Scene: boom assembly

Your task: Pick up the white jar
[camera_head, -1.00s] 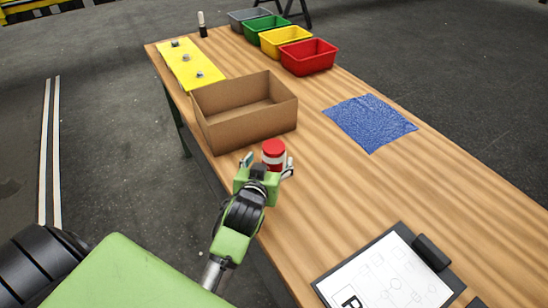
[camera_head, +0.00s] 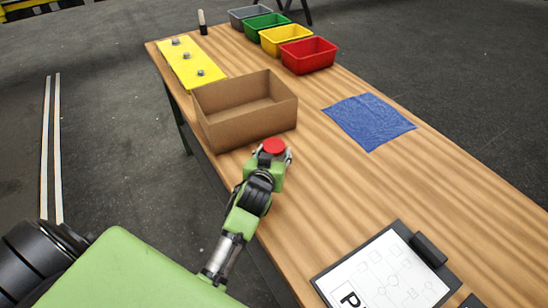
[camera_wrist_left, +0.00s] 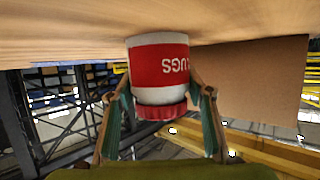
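The white jar has a red lid, which shows in the head view (camera_head: 273,146) near the table's left edge, just in front of the cardboard box. In the left wrist view the white jar (camera_wrist_left: 158,66) appears upside down, with a red label and its base on the table. My left gripper (camera_head: 273,154) is at the jar, with one finger on each side of it. In the wrist view the fingers (camera_wrist_left: 160,96) are spread, with gaps between them and the jar. In the head view my gripper hides most of the jar's body. My right gripper is not in view.
An open cardboard box (camera_head: 245,125) stands close behind the jar. A blue cloth (camera_head: 368,121) lies to the right, and a clipboard (camera_head: 385,275) lies in front. A red bin (camera_head: 309,57) and other bins stand farther back. The table between cloth and clipboard is clear.

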